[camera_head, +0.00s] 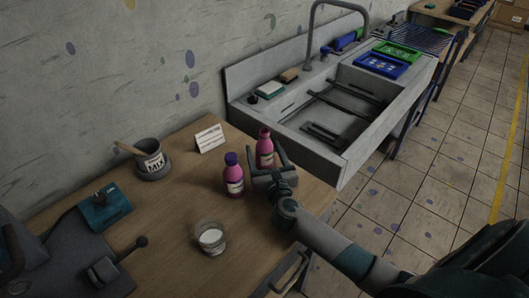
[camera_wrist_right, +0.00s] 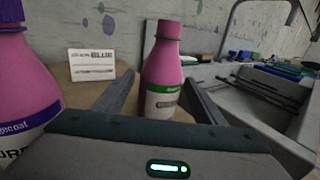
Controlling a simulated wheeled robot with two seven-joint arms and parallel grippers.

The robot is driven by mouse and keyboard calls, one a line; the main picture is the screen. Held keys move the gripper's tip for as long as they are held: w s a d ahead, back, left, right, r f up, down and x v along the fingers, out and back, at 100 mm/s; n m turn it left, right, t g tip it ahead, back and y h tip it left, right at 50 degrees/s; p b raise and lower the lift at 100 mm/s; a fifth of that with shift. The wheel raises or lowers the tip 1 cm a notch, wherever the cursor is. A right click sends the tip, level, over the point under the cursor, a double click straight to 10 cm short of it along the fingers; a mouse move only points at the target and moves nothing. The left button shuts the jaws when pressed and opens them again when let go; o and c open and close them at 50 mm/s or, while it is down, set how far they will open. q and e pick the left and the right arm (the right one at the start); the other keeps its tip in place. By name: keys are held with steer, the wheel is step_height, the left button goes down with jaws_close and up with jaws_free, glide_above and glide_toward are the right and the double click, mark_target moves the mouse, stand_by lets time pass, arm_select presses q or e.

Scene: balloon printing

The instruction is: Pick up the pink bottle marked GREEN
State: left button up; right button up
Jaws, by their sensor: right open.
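A pink bottle (camera_head: 265,150) with a reddish top stands upright near the right end of the wooden table. In the right wrist view this bottle (camera_wrist_right: 162,72) has a dark band at its neck and a white label with a green stripe; the label's small word is not clearly legible. My right gripper (camera_head: 267,156) is open at the bottle, with one finger on each side of it. In the wrist view gaps show between the bottle and both fingers. My left gripper is not in view.
A second pink bottle (camera_head: 233,178), purple-capped, stands close on the left. A glass of white liquid (camera_head: 210,237), MIX pot (camera_head: 153,162), white card (camera_head: 210,138) and teal device (camera_head: 104,208) share the table. A sink (camera_head: 300,115) adjoins the table's far right side.

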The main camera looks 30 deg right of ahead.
mark_target(269, 143)
steer(key=c, duration=1.3)
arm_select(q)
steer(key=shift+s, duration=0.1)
arm_select(e)
steer(key=shift+r, duration=0.15)
